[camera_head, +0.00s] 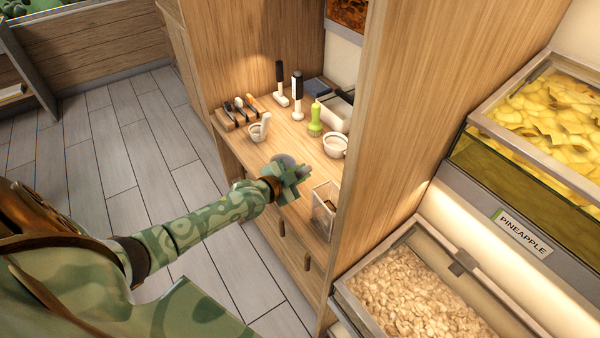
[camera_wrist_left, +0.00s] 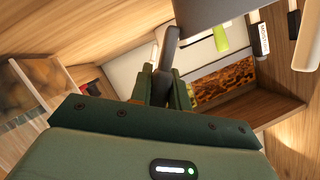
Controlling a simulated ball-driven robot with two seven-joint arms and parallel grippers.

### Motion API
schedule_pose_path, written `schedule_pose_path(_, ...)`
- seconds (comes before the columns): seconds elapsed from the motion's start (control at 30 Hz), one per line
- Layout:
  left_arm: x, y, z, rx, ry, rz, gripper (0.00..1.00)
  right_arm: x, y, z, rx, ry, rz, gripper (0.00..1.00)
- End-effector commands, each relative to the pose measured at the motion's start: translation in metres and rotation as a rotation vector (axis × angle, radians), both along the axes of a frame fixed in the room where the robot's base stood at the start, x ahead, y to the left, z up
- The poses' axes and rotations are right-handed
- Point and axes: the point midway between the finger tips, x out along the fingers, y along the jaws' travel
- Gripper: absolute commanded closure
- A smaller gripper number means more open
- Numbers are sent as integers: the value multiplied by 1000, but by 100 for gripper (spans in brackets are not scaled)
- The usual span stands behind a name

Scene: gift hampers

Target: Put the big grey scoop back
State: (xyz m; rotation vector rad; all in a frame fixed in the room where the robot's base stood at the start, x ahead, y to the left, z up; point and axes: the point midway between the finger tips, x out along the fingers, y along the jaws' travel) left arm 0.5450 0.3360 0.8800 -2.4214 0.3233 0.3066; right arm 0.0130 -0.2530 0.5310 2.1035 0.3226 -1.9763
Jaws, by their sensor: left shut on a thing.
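My left gripper (camera_head: 292,182) reaches over the front of the wooden counter in the head view. In the left wrist view my left gripper (camera_wrist_left: 165,82) is shut on the dark handle of the big grey scoop (camera_wrist_left: 168,50). The scoop's wide grey part shows at the top edge of that view and is cut off there. My right gripper is in neither view.
The counter holds a wooden rack (camera_head: 237,117) of small spoons, a white mug (camera_head: 259,131), a white cup (camera_head: 335,147), a green bottle-like item (camera_head: 315,122) and black-handled tools (camera_head: 297,98). A clear box (camera_head: 324,212) stands near the gripper. A wooden partition (camera_head: 385,130) rises at the right.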

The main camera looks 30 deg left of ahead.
Motion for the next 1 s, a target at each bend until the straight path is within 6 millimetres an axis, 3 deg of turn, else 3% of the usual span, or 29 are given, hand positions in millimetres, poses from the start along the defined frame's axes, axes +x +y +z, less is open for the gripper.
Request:
schedule_pose_path(0.27,0,0,-3,2,0,-1,100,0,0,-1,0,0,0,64)
schedule_pose_path(0.3,0,0,-3,2,0,-1,77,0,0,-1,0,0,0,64)
schedule_pose_path(0.37,0,0,-3,1,0,0,60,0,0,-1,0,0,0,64)
schedule_pose_path(0.4,0,0,-3,1,0,0,57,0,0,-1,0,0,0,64)
schedule_pose_path(0.77,-8,1,1,-1,1,0,57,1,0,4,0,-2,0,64)
schedule_pose_path(1.0,-58,9,20,0,2,-1,57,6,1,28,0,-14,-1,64)
